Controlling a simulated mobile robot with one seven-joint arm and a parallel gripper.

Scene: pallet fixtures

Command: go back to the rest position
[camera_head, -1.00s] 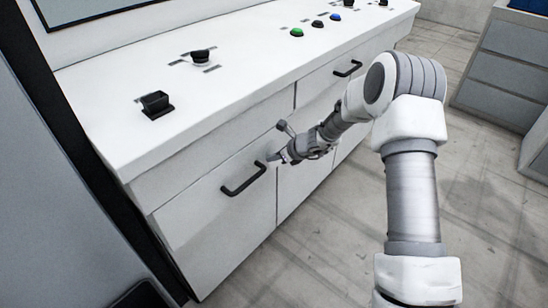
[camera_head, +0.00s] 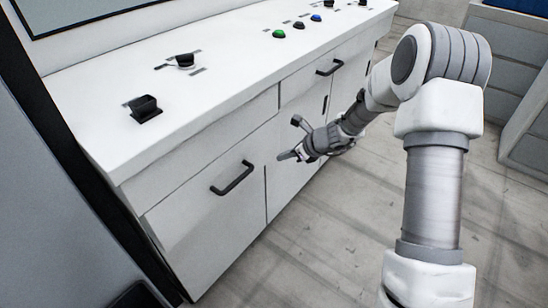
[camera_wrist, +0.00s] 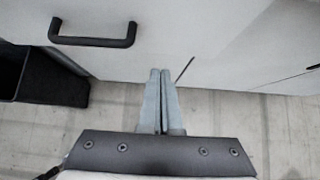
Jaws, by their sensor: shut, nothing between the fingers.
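My gripper (camera_head: 284,156) is in front of the white cabinet's lower panels in the head view, to the right of a black drawer handle (camera_head: 233,178). In the wrist view my gripper (camera_wrist: 160,72) shows two grey fingers pressed together, with nothing between them. The same black handle (camera_wrist: 92,42) shows at the upper left of the wrist view, apart from the fingers. My arm stretches across the right half of the head view.
The white cabinet (camera_head: 85,120) carries a black switch box (camera_head: 145,108), a black knob (camera_head: 185,60), and green (camera_head: 279,33) and blue (camera_head: 316,17) buttons. A second handle (camera_head: 329,67) is farther back. Grey drawer units (camera_head: 510,50) stand at right. Floor (camera_head: 330,240) is clear. A dark bin (camera_wrist: 40,85) shows in the wrist view.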

